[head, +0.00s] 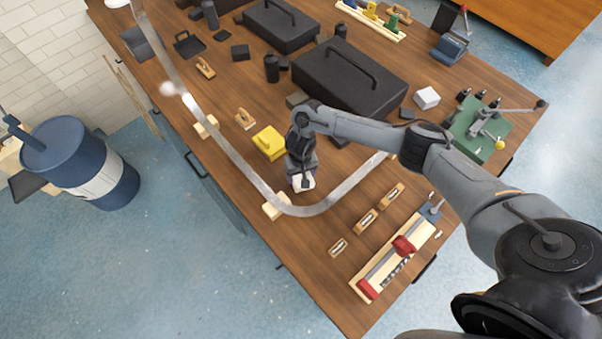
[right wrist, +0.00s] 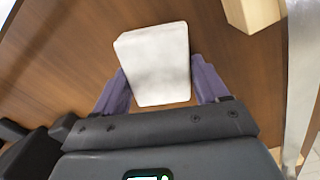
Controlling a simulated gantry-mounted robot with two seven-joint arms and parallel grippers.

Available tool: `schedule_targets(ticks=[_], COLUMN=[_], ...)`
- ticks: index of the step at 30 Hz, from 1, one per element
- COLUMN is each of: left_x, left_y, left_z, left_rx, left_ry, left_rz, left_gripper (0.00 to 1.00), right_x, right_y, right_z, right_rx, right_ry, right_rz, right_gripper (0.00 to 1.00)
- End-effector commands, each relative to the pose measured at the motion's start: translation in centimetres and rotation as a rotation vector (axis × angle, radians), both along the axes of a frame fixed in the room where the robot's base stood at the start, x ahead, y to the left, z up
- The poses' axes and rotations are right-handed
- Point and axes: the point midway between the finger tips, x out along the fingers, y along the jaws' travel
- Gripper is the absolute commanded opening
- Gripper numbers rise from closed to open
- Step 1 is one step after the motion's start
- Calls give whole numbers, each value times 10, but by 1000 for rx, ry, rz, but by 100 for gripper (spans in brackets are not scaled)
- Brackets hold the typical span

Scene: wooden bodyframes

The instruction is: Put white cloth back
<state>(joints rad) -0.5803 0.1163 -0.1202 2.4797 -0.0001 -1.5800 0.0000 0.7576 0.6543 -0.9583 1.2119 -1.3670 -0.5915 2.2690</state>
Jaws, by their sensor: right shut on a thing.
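The white cloth (head: 304,183) is a folded, block-shaped pad near the front left edge of the wooden table. My right gripper (head: 302,174) points down at it, and its purple fingers (right wrist: 160,84) are shut on the cloth's two sides. The cloth also shows large in the right wrist view (right wrist: 154,58), with table wood around it. I cannot tell whether it touches the table. My left gripper is not in view.
A curved metal strip (head: 240,166) on wooden blocks (head: 276,206) runs beside my right gripper. A yellow block (head: 269,143) is close behind it. Black cases (head: 350,82) fill the back. Another white block (head: 427,97) lies at the right. Small wooden pieces (head: 366,221) lie in front.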

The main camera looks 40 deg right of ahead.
Motion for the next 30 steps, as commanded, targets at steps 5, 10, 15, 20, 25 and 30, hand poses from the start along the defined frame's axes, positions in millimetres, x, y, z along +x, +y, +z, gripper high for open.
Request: schedule_targets(ticks=[5,10,15,20,25,30], left_x=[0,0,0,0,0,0], left_y=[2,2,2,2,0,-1], left_z=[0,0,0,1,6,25], left_rx=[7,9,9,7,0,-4], left_ry=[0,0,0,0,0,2], left_rz=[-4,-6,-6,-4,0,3], left_gripper=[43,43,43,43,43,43], right_x=[0,0,0,0,0,1], right_y=[0,0,0,0,0,-1], right_z=[-3,-3,-2,4,25,62], right_rx=[0,0,0,0,1,-2], right_ry=[1,1,0,-1,-1,-3], right_rz=[0,0,0,1,2,1], right_gripper=[84,99,99,99,99,99])
